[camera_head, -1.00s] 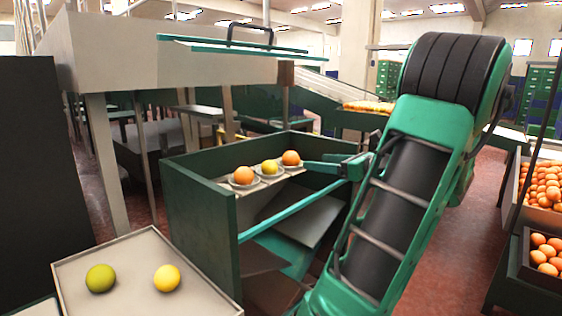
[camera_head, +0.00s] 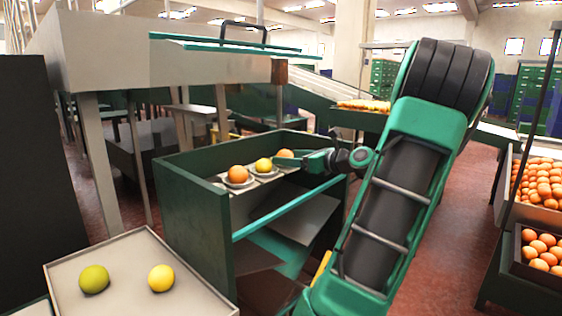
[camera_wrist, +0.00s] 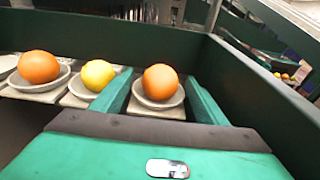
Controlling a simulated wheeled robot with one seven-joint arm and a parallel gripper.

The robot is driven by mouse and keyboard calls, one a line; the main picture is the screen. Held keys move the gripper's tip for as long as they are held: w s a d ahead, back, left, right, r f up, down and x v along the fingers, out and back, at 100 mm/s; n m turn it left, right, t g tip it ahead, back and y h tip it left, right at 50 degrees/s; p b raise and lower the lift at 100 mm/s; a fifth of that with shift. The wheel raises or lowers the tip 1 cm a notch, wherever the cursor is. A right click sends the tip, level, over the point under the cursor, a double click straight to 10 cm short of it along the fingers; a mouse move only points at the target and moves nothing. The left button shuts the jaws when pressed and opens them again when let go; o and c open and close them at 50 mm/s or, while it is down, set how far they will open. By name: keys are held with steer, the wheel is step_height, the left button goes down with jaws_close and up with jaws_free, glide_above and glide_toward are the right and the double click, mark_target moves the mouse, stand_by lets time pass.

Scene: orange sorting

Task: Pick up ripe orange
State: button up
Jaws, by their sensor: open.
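In the wrist view an orange fruit (camera_wrist: 160,82) sits in a grey dish (camera_wrist: 158,101) between the two green fingers of my gripper (camera_wrist: 161,98). The fingers stand apart on either side of it, and I cannot tell whether they touch it. A yellow fruit (camera_wrist: 98,75) and another orange fruit (camera_wrist: 39,66) sit in their own dishes to the left. In the head view the same row shows: the left orange fruit (camera_head: 238,174), the yellow fruit (camera_head: 263,165) and the right orange fruit (camera_head: 285,155). My gripper (camera_head: 289,160) is open at the right one, partly hiding it.
Green walls of the bin (camera_head: 196,222) surround the row of dishes. A tray (camera_head: 133,262) at the lower left holds a green fruit (camera_head: 94,279) and a yellow fruit (camera_head: 161,278). Crates of oranges (camera_head: 545,205) stand at the right.

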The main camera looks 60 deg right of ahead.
steer(key=c, duration=1.2)
steer(key=shift+o, duration=0.2)
steer(key=shift+r, duration=0.1)
steer(key=shift+r, duration=0.5)
steer(key=r, duration=0.3)
steer(key=shift+a+r, duration=0.15)
steer(key=shift+a, duration=0.15)
steer(key=a+r, duration=0.6)
steer(key=a, duration=0.5)
steer(key=shift+s+r, duration=0.15)
steer(key=shift+r, duration=0.1)
